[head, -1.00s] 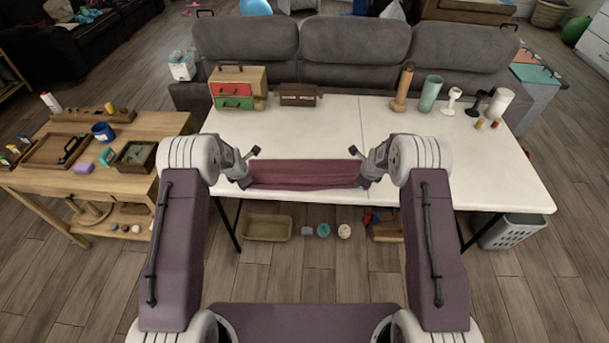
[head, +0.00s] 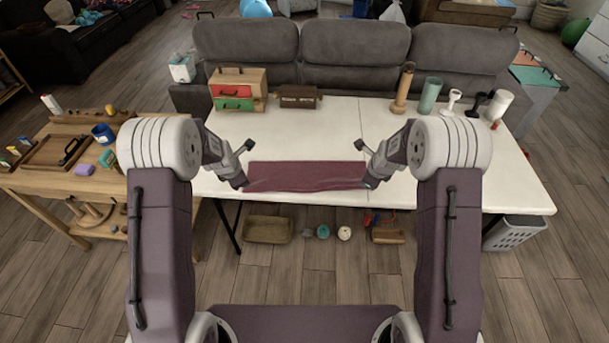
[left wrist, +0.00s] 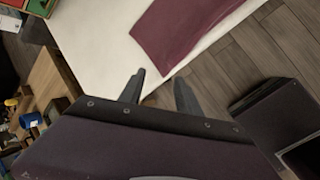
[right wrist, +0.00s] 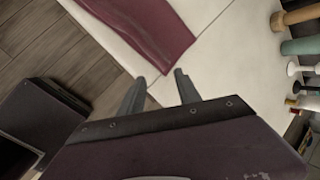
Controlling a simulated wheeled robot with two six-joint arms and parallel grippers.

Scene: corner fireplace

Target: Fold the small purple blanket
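The small purple blanket (head: 305,176) lies as a flat, narrow strip along the near edge of the white table (head: 290,127). It looks folded into layers, with a crease along it in the right wrist view (right wrist: 150,28). It also shows in the left wrist view (left wrist: 185,28). My left gripper (head: 244,166) is at the strip's left end, its fingers (left wrist: 160,88) apart and empty, clear of the cloth. My right gripper (head: 364,164) is at the right end, its fingers (right wrist: 160,82) apart and empty, close to the cloth's corner.
A drawer box (head: 238,90) and a dark brown box (head: 299,96) stand at the table's back left. A wooden cylinder (head: 403,88), a green cup (head: 430,94) and white items stand at the back right. The table's middle is clear. A wooden side table (head: 75,182) is at left.

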